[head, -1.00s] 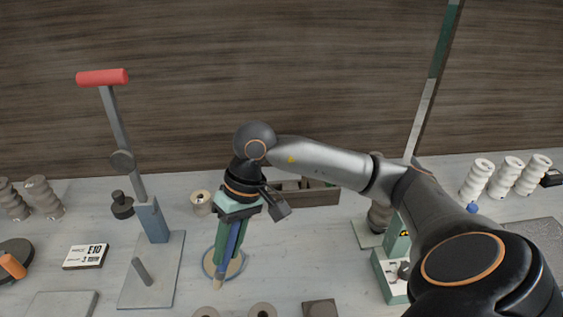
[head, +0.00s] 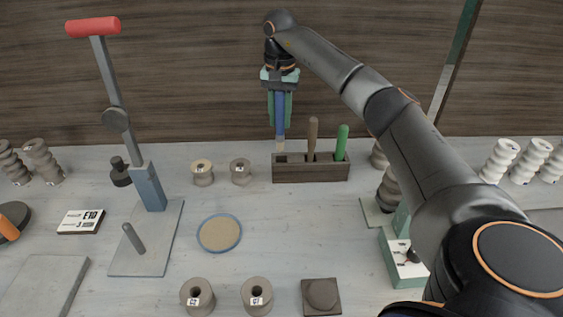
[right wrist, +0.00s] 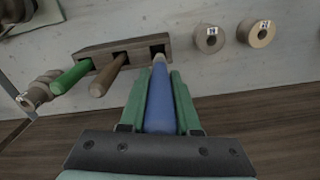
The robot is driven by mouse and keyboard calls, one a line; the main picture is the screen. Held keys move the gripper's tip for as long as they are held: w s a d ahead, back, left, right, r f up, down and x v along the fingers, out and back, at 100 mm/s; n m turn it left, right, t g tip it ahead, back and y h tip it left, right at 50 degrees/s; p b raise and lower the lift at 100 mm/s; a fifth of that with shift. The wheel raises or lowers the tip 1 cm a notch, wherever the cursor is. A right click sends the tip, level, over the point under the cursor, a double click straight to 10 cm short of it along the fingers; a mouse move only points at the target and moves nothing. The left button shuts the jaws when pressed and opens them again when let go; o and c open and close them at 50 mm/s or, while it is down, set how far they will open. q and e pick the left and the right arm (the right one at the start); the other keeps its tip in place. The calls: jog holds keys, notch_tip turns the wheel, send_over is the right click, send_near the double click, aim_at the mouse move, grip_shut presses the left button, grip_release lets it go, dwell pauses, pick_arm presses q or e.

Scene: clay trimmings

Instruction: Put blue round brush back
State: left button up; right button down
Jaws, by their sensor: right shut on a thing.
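My right gripper (head: 280,110) is shut on the blue round brush (head: 280,118), which hangs upright with its pale tip down. The brush also shows between the green fingers in the right wrist view (right wrist: 160,100). Its tip is at the left slot of the dark wooden holder (head: 311,174); I cannot tell whether it has entered the slot. A brown-handled tool (head: 312,138) and a green-handled tool (head: 342,142) stand in the other slots. The holder also shows in the right wrist view (right wrist: 135,50). My left gripper is not in view.
Two labelled spools (head: 241,172) stand left of the holder. A blue-rimmed round disc (head: 219,233) lies in front on the pale table. A lever press with a red handle (head: 93,27) stands at the left. More spools (head: 198,297) are at the front.

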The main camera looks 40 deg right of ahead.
aim_at(282, 150)
jog(key=f, duration=0.5)
jog(key=shift+s+d+f, duration=0.1)
jog(key=shift+d, duration=0.15)
jog(key=shift+f, duration=2.3)
jog(key=shift+f, duration=0.1)
jog(key=c, duration=0.6)
grip_release()
notch_tip(282, 150, up, 12)
jog(key=shift+r, duration=0.1)
